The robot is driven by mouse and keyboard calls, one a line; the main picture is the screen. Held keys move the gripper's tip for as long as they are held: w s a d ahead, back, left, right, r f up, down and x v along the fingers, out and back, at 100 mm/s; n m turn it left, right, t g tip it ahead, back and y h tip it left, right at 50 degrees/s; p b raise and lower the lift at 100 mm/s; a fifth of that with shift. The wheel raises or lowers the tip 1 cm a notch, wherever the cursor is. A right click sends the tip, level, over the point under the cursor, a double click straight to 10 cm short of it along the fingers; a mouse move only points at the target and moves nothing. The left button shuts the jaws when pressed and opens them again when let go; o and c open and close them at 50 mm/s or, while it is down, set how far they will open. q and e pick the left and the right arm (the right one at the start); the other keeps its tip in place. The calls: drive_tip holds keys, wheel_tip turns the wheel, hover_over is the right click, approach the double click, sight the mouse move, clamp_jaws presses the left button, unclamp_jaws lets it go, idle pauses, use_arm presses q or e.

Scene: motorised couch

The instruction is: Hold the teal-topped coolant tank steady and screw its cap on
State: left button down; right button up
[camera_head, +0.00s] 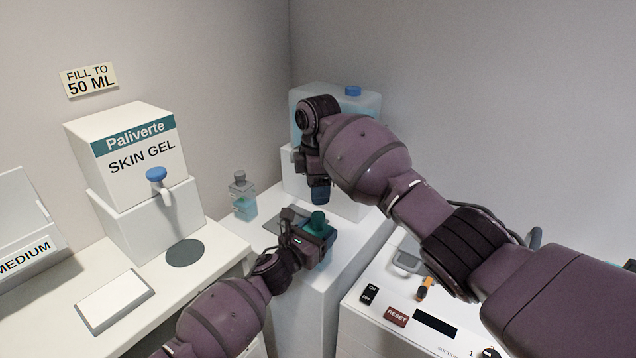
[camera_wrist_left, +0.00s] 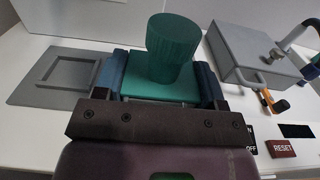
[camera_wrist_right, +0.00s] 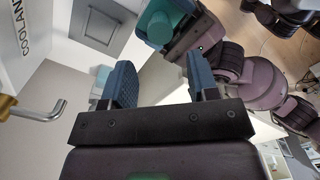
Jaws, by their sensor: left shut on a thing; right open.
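The teal-topped coolant tank (camera_head: 326,258) is upright, gripped from both sides below its top by my left gripper (camera_head: 308,238). Its teal top plate (camera_wrist_left: 160,88) lies between the left fingers. A teal cylindrical cap (camera_wrist_left: 173,48) stands on that top; it also shows in the head view (camera_head: 318,221). I cannot tell how tightly it sits. My right gripper (camera_wrist_right: 160,85) is open and empty. In the head view it points down, above and behind the tank, partly hidden by its own arm. The tank also shows in the right wrist view (camera_wrist_right: 165,18), beyond the right fingers.
A small clear tank with a grey cap (camera_head: 243,196) stands at the left. A large coolant container (camera_head: 368,104) is behind my right arm; a brass tap (camera_wrist_right: 8,106) shows in the right wrist view. A grey square recess (camera_wrist_left: 55,77) is empty. A console with a RESET button (camera_head: 397,316) lies right.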

sight(318, 215)
drive_tip(key=shift+f, duration=3.45)
drive_tip(key=c, duration=0.9)
drive_tip(key=m, duration=1.4)
drive_tip(key=shift+m, duration=0.4)
drive_tip(key=o, duration=1.1)
drive_tip(key=shift+c, duration=0.2)
